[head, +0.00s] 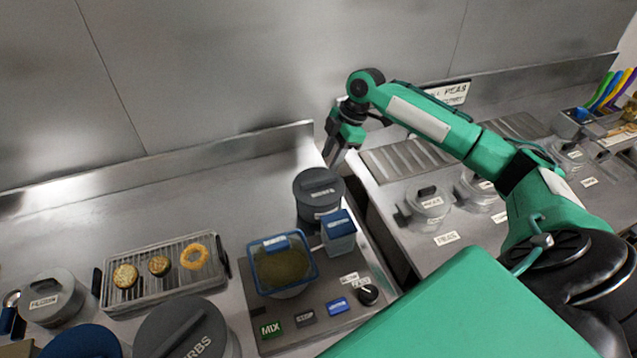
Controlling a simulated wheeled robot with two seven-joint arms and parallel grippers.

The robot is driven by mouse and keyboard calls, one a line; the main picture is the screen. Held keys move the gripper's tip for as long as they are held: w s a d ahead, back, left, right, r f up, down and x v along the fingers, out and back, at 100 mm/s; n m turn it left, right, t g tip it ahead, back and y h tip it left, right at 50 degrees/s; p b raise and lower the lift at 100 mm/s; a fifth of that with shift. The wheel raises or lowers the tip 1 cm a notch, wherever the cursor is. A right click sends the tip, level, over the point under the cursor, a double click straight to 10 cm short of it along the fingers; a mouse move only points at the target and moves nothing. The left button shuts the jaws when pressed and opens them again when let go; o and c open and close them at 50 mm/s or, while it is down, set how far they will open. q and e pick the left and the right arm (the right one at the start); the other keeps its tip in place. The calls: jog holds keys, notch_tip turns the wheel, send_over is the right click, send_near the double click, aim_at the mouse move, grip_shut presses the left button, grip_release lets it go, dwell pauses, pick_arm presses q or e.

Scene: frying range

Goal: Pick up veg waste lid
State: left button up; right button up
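My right arm, green, reaches in from the right. Its gripper (337,152) points down just behind and above a dark grey lidded pot (318,190). I cannot tell whether its fingers are open or shut, and no held object is visible. The dark pot's lid has a raised bar handle, and its label is too small to read. I see no lid with a readable veg waste label. Other lidded pots are a large dark one marked HERBS (185,335) at the bottom and a grey one (50,300) at the left. My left gripper is not in view.
A blue-rimmed tub (284,282) and a blue-topped box (339,237) stand by the dark pot, near a control panel with a MIX button (271,329). A rack (135,296) holds round fried pieces. Clear-lidded pots (428,203) stand right. The back left counter is bare.

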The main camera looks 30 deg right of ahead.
aim_at(319, 179)
jog(key=shift+x, duration=0.95)
jog(key=shift+w+a+f+p, duration=0.15)
jog(key=shift+a+f+p, duration=0.15)
jog(key=shift+p, duration=0.3)
jog(key=p+x, duration=0.2)
jog(key=x, duration=0.1)
jog(key=shift+w+f, duration=0.1)
jog(key=shift+f, duration=0.1)
jog(key=shift+w+a+f, duration=0.1)
jog(key=shift+a+f, duration=0.1)
jog(key=shift+f, duration=0.4)
grip_shut()
